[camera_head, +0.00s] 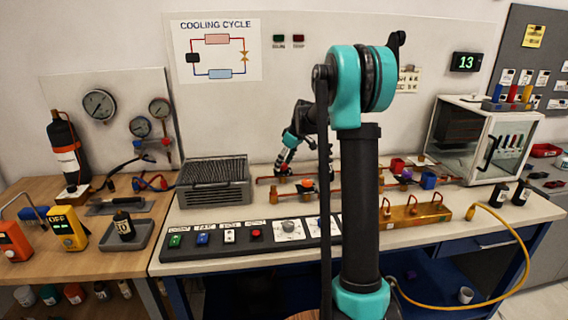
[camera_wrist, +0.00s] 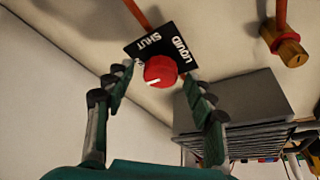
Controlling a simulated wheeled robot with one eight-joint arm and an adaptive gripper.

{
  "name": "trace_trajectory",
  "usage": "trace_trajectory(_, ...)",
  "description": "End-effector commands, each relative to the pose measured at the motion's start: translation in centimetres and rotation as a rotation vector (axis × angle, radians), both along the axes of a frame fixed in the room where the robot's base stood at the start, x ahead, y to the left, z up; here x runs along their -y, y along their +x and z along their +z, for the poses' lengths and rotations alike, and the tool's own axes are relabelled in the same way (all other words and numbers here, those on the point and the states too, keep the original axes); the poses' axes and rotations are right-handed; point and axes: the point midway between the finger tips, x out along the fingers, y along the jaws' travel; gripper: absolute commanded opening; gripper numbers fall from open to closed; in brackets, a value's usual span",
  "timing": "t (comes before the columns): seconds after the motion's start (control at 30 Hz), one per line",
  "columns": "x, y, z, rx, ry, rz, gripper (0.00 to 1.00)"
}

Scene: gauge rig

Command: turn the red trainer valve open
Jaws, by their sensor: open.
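The red valve knob (camera_wrist: 160,72) shows in the wrist view on a dark plate (camera_wrist: 163,48) lettered "SHUT" and "LIQUID". A pale pointer line marks its face. My gripper (camera_wrist: 155,77) is open, with one finger to the left and one to the right of the knob. A gap shows on both sides; whether the fingertips reach down to its depth, I cannot tell. In the head view my gripper (camera_head: 283,168) points down over the back of the bench at the copper pipes.
A grey finned unit (camera_head: 213,182) stands just left of my gripper; it also shows in the wrist view (camera_wrist: 240,105). A brass fitting (camera_wrist: 290,47) sits at upper right there. A button panel (camera_head: 250,238) lines the bench's front, and a glass-fronted cabinet (camera_head: 480,140) stands right.

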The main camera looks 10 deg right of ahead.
Motion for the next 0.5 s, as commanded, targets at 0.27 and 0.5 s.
trace_trajectory(0.27,0.8,-0.8,2.6,0.000,0.000,-0.002,0.55)
trace_trajectory(0.5,2.2,-2.1,7.1,-0.001,0.000,-0.001,0.55)
